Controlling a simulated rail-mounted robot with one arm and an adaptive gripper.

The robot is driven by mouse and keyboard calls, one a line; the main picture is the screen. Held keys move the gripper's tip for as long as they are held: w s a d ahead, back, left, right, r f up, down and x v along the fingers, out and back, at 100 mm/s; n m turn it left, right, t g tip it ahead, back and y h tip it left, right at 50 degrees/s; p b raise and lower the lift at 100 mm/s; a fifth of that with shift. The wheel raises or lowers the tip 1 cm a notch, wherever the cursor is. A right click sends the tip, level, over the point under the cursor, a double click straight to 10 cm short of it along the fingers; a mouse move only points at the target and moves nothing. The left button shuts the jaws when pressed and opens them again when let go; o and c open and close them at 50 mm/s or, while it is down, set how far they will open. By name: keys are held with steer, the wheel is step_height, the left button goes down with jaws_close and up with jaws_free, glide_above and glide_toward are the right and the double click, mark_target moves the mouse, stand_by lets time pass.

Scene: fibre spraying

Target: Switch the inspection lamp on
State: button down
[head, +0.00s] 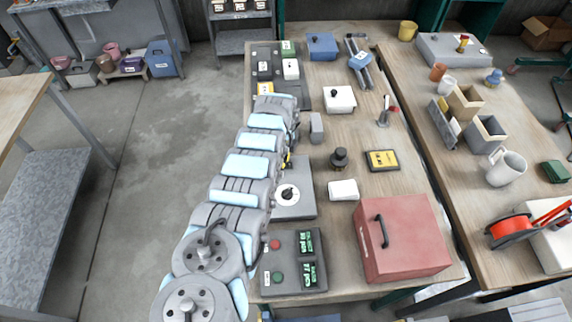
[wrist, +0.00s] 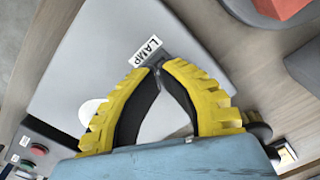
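The grey control panel with a round white dial (head: 289,194) lies on the middle table, partly behind my arm in the head view. In the wrist view the panel (wrist: 95,55) carries a white LAMP label (wrist: 146,50) beside a small dark fitting. The dial (wrist: 92,110) shows partly behind a finger. My gripper (wrist: 158,69) has its yellow fingertips together just below the label, over the fitting. Whether a switch lever is between the tips is hidden. In the head view only a sliver of yellow finger (head: 287,160) shows. I cannot pick out the lamp itself.
A button box (head: 293,262) with green displays lies near my arm; its buttons also show in the wrist view (wrist: 40,150). A red case (head: 399,238), a white block (head: 343,190) and a dark knob (head: 339,159) stand to the right. Bare table lies between them.

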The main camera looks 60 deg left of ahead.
steer(key=shift+f+b, duration=0.55)
steer(key=shift+f, duration=0.1)
stand_by(0.4)
steer(key=shift+r+p, duration=3.6)
steer(key=shift+p, duration=0.05)
steer(key=shift+f, duration=0.1)
